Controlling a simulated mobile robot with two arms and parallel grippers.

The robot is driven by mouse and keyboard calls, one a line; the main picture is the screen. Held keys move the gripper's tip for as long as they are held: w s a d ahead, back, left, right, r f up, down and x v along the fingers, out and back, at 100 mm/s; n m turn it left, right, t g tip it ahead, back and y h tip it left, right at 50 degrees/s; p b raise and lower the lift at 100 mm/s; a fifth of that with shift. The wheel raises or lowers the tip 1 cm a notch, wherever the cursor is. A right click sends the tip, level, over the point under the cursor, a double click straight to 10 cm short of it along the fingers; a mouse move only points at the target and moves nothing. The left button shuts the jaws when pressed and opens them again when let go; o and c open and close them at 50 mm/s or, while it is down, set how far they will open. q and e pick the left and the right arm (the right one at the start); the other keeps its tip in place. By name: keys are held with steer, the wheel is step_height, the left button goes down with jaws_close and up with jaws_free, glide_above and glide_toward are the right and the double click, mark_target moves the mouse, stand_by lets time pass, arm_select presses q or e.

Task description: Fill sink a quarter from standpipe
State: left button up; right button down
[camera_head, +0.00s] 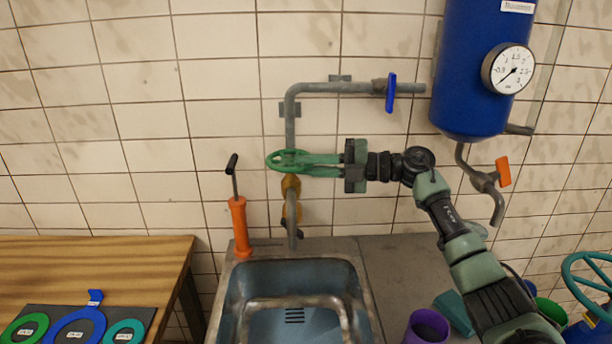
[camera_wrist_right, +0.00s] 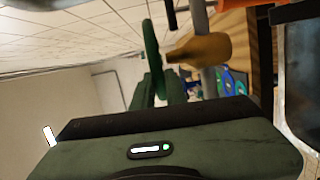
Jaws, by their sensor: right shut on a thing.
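The grey standpipe (camera_head: 291,212) runs down the tiled wall to a spout above the back of the sink (camera_head: 362,292). A brass valve body (camera_head: 291,184) sits on it and also shows in the right wrist view (camera_wrist_right: 205,48). The valve's green handwheel (camera_head: 273,160) is seen edge-on in the right wrist view (camera_wrist_right: 150,58). My right gripper (camera_head: 301,161) reaches in from the right and is shut on this handwheel. The dark drain slots show in the basin; no stream from the spout is visible. My left gripper is not in view.
A blue-handled valve (camera_head: 391,92) is on the upper pipe. A blue tank (camera_head: 470,75) with a gauge (camera_head: 508,69) hangs right, with an orange-handled valve (camera_head: 503,171) below. An orange hand pump (camera_head: 240,225) stands left. A wooden table (camera_head: 90,260) and purple cup (camera_head: 428,325) are nearby.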

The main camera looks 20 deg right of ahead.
steer(key=shift+w+d+n+g+y, duration=0.2)
steer(key=shift+n+g+y, duration=0.1)
steer(key=shift+n+g, duration=0.3)
steer(key=shift+g+b, duration=0.35)
steer(key=shift+g, duration=0.05)
steer(key=c, duration=1.5)
jaws_free()
steer(key=shift+o, duration=0.2)
steer(key=shift+d, duration=0.1)
steer(key=b+v, duration=0.2)
steer(key=v, duration=0.5)
steer(key=shift+d, duration=0.35)
steer(key=shift+s, duration=0.15)
